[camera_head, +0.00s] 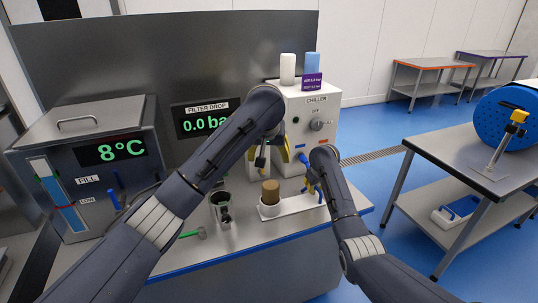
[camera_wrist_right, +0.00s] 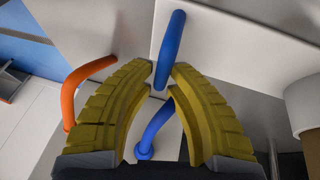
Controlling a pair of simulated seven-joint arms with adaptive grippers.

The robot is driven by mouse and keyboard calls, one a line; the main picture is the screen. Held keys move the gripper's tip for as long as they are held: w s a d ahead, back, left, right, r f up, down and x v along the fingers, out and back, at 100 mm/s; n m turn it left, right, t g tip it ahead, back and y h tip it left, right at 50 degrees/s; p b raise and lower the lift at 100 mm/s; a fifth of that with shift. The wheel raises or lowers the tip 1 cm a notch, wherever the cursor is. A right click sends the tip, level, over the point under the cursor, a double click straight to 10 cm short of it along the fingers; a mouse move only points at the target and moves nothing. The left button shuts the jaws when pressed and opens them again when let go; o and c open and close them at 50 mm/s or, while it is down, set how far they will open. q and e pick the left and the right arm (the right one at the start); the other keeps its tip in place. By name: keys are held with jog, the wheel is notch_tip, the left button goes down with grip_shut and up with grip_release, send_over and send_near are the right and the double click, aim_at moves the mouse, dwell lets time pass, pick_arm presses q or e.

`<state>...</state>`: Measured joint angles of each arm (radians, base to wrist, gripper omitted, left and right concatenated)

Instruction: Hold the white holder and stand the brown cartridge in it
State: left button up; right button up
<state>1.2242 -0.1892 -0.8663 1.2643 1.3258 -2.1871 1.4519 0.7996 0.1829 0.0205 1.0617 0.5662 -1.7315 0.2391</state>
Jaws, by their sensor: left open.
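The white holder (camera_head: 297,205) is a flat plate with a round cup at its left end, over the front of the counter. The brown cartridge (camera_head: 270,191) stands upright in the cup, its upper part showing. In the right wrist view, part of the cartridge (camera_wrist_right: 308,125) shows at the right edge beside the white cup rim (camera_wrist_right: 297,97). My left gripper (camera_head: 270,157) is open and empty, above the cartridge and apart from it. My right gripper (camera_wrist_right: 163,75) is shut on the holder's blue bar (camera_wrist_right: 171,45) at the plate's right end.
The chiller (camera_head: 317,118) stands behind, with blue and orange pipes (camera_wrist_right: 85,88) near my right gripper. A dark metal cup (camera_head: 220,205) and a green-handled tool (camera_head: 193,233) are left of the holder. A tank (camera_head: 85,140) stands further left. Side table (camera_head: 470,150) is at right.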

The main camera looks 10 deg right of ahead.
jog(key=o, duration=0.3)
jog(key=v, duration=1.2)
dwell(0.3)
